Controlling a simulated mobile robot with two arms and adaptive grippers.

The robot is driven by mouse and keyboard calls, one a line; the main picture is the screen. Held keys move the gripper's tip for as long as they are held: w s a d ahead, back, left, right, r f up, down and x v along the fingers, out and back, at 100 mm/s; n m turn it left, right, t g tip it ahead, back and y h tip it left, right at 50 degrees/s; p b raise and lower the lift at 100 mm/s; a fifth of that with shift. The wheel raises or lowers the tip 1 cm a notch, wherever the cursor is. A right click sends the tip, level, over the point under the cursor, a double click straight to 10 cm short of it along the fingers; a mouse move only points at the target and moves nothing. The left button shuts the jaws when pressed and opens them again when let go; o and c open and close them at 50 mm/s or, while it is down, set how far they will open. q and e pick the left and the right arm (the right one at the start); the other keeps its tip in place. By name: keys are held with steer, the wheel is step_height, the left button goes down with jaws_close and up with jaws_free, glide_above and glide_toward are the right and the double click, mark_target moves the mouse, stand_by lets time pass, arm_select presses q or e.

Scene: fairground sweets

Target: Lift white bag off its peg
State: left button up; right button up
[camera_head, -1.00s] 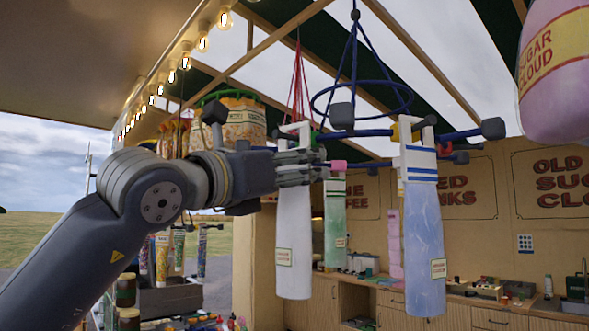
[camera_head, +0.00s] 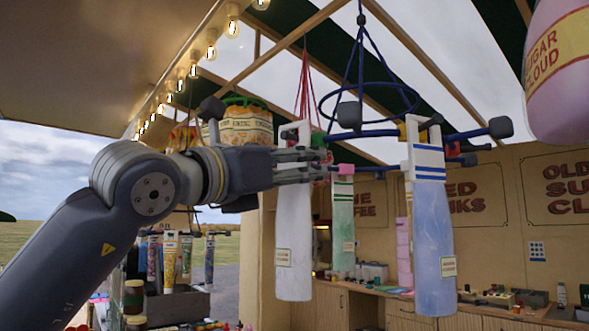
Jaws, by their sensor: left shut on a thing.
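The white bag (camera_head: 293,245) is long, pale and narrow, with a small label near its bottom. It hangs upright at the left side of a blue hanging rack (camera_head: 378,133). My left gripper (camera_head: 318,166) comes in from the left across the bag's white top part and is shut on it. The fingers hide part of that top, so I cannot tell whether the bag still touches its peg. A pink peg tip (camera_head: 343,168) shows just right of the fingers. My right gripper is not in view.
A blue bag (camera_head: 433,250) hangs right of the white one. A green bag (camera_head: 343,235) and a pink bag (camera_head: 404,252) hang behind. A large pink sugar cloud bag (camera_head: 557,75) is at the top right. A counter (camera_head: 395,305) runs along the back.

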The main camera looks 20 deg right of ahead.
arm_select(q)
steer(key=shift+a, duration=0.1)
stand_by(0.3)
steer(key=shift+s+a+b, duration=0.2)
steer(key=shift+a+b, duration=0.15)
steer(key=shift+a, duration=0.15)
steer(key=shift+s+a+b, duration=0.2)
steer(key=shift+a+b, duration=0.15)
steer(key=shift+a, duration=0.1)
steer(key=shift+s+a+b, duration=0.35)
steer(key=shift+a+b, duration=0.1)
steer(key=shift+a, duration=0.4)
